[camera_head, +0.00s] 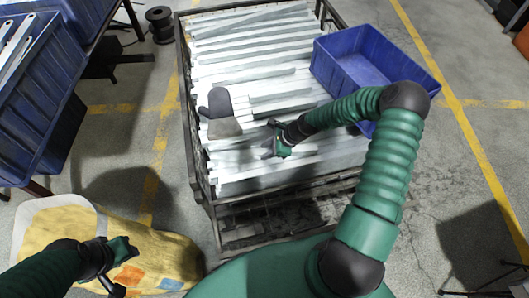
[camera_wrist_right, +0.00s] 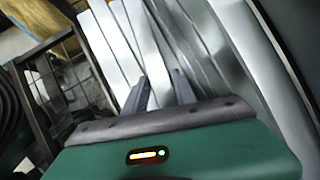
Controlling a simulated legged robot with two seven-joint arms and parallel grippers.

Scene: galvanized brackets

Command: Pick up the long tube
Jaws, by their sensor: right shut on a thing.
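Several long, pale galvanized pieces lie side by side in a wire-sided crate (camera_head: 190,110). My right gripper (camera_head: 268,148) is down among the pieces in the crate's near right part. In the right wrist view, the right gripper (camera_wrist_right: 162,92) has its two fingers on either side of a long grey metal piece, the long tube (camera_wrist_right: 143,42), and is shut on it. The tube lies among its neighbours, and its far end is hard to separate from them. My left gripper (camera_head: 115,270) is at the lower left, above a yellow sack, away from the crate; its jaw opening is unclear.
A blue bin (camera_head: 340,50) sits at the crate's right rear. A dark grey glove-like object (camera_head: 219,104) lies on the pieces, left of my right gripper. Another blue bin (camera_head: 40,100) stands at the left. A yellow patterned sack (camera_head: 165,255) lies in front of it.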

